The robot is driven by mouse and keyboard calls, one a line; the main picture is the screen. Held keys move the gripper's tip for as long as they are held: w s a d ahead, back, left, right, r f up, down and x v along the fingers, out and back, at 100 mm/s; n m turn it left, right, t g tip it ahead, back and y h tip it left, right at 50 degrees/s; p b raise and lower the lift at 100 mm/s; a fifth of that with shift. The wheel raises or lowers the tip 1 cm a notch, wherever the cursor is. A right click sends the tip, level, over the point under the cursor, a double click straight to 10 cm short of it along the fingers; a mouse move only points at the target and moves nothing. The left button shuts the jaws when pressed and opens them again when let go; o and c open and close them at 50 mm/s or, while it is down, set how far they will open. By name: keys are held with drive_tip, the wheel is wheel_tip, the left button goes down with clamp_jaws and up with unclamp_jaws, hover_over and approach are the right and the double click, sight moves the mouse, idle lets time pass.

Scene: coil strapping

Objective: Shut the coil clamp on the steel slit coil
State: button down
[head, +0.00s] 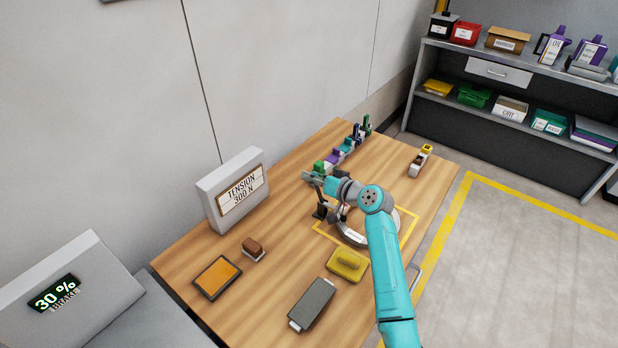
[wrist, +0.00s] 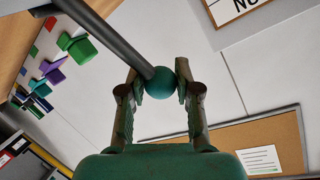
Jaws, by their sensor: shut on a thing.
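The steel slit coil (head: 352,239) lies flat on the table inside a yellow outline, partly hidden by my arm. The black coil clamp (head: 320,211) stands at its left edge, below my gripper. In the wrist view, a dark lever rod (wrist: 113,38) ends in a green ball knob (wrist: 164,82). My gripper (wrist: 160,92) is shut on the knob, with one finger on each side of it. In the head view, my gripper (head: 313,178) is above the clamp, and the knob cannot be made out there.
On the wooden table (head: 285,255) are a yellow block (head: 347,264), a dark grey block (head: 312,304), an orange-topped pad (head: 218,278) and a brown block (head: 253,249). A tension sign (head: 233,190) stands at the left. Small coloured items line the back edge. A shelf (head: 510,115) stands beyond.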

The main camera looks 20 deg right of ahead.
drive_tip(key=shift+s+d, duration=0.15)
drive_tip(key=shift+s, duration=0.3)
idle(0.3)
drive_tip(key=c, duration=0.8)
unclamp_jaws()
drive_tip(key=shift+d, duration=0.1)
drive_tip(key=shift+s+d+r, duration=0.2)
drive_tip(key=shift+s+d, duration=0.05)
drive_tip(key=shift+s, duration=0.1)
drive_tip(key=v, duration=1.1)
